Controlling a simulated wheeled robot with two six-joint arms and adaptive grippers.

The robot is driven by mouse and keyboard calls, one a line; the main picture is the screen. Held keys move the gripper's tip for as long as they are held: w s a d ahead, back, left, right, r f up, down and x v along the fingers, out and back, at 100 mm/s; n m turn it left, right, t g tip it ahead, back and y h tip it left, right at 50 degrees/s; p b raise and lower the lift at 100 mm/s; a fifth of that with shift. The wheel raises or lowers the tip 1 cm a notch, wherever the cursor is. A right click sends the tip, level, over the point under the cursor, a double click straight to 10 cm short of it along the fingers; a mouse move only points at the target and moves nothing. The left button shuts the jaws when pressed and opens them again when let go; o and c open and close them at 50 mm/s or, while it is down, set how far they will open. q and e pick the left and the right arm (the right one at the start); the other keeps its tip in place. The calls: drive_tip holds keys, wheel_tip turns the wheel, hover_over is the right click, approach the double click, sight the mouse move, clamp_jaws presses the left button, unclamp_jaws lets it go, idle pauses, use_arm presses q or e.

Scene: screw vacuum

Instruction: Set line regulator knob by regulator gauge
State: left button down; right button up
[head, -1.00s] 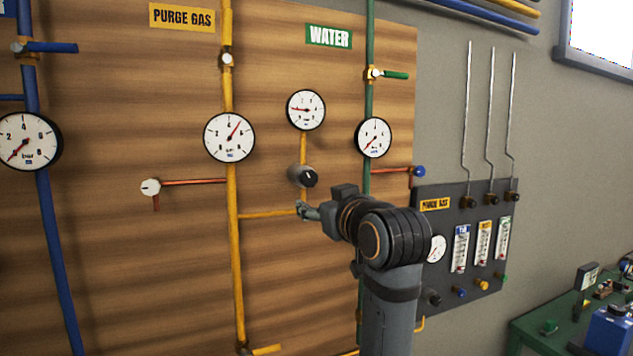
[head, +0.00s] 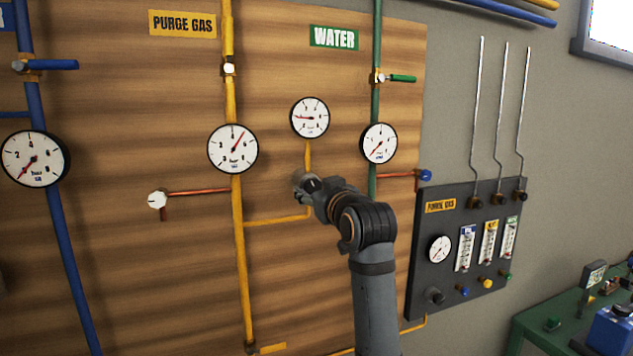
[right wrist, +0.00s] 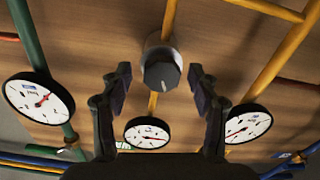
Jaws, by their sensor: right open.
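The dark regulator knob on its grey body (head: 306,180) sits on the yellow branch pipe of the board, partly hidden by my right gripper. It shows fully in the right wrist view (right wrist: 161,73). The white regulator gauge (head: 310,118) is just above it, its needle pointing left; it also shows in the right wrist view (right wrist: 147,132). My right gripper (right wrist: 159,76) is open. In the right wrist view its fingers stand apart on either side of the knob, with visible gaps. Whether the fingertips reach past the knob's face cannot be told. My left gripper is not in view.
The purge gas line gauge (head: 233,149) is left of the knob and the water gauge (head: 379,143) is right. A dark flowmeter panel (head: 430,280) is at the right, above a green bench (head: 530,330).

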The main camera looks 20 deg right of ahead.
drive_tip(key=shift+s+a, duration=0.1)
drive_tip(key=shift+a, duration=0.05)
drive_tip(key=shift+c, duration=0.6)
drive_tip(key=c, duration=1.1)
drive_tip(key=shift+o, duration=0.2)
drive_tip(key=m, duration=0.6)
drive_tip(key=shift+m, duration=0.3)
drive_tip(key=m, duration=0.6)
drive_tip(key=shift+m, duration=0.3)
drive_tip(key=o, duration=1.2)
